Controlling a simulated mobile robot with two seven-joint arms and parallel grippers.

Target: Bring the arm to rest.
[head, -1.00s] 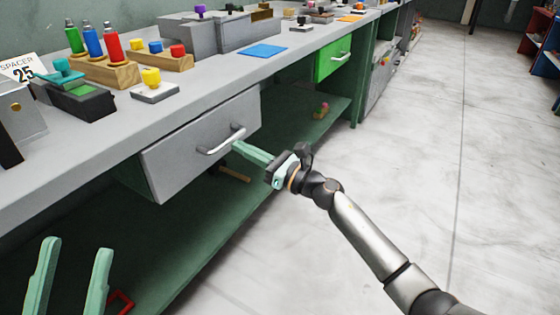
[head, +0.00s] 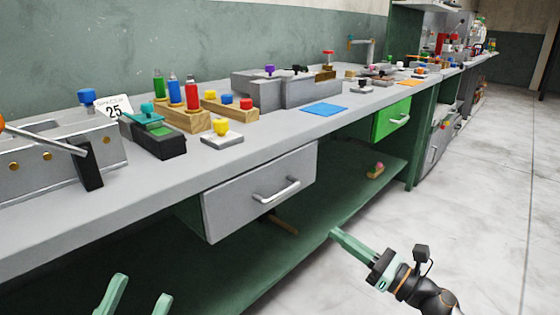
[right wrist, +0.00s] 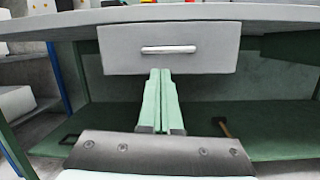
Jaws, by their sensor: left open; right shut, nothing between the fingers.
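My right gripper (head: 336,235) is shut and empty in the head view, in the open air in front of the bench and below right of the grey drawer (head: 235,205). In the right wrist view its fingers (right wrist: 162,72) are pressed together, pointing at the drawer, with its bar handle (right wrist: 168,49) above their tips. The grey drawer stands pulled out from under the bench top. My left gripper (head: 138,300) is open and empty at the bottom left of the head view, its fingers cut off by the frame edge.
The bench top (head: 225,163) carries bottles in wooden blocks (head: 185,118), a blue mat (head: 324,109) and a yellow-knobbed block (head: 221,134). A green drawer (head: 391,118) is further along. A hammer-like tool (right wrist: 222,127) lies on the lower shelf. The floor at right is clear.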

